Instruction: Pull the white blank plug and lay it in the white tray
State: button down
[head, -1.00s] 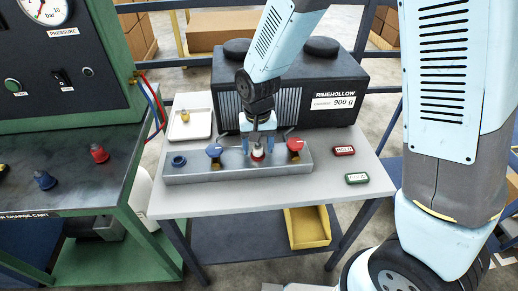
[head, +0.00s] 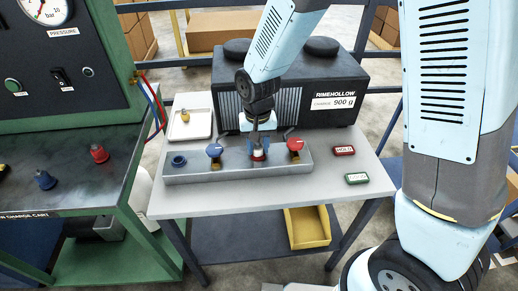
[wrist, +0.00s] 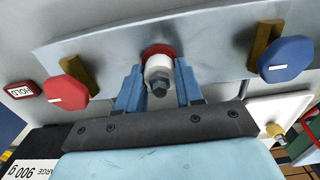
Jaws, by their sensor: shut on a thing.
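The white blank plug (wrist: 158,68) has a grey hex end and sits at a red-ringed port (wrist: 157,49) in the grey manifold block (head: 200,176). In the head view the plug (head: 258,153) shows just below my gripper (head: 258,146), with the red ring under it. My gripper (wrist: 159,70) points down, its two blue fingers shut on the plug from both sides. I cannot tell how deep the plug sits in the port. The white tray (head: 203,132) lies behind the block's left end and holds a small brass fitting (head: 185,116).
A blue-handled valve (head: 214,151) and a red-handled valve (head: 295,146) flank the plug on the block. A blue-ringed port (head: 178,161) is at the left end. The black Rimehollow unit (head: 335,85) stands close behind. Two small tags, one red (head: 343,150), one green (head: 357,178), lie right.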

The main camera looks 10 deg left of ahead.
jog(key=shift+r, duration=2.85)
jog(key=shift+r, duration=0.1)
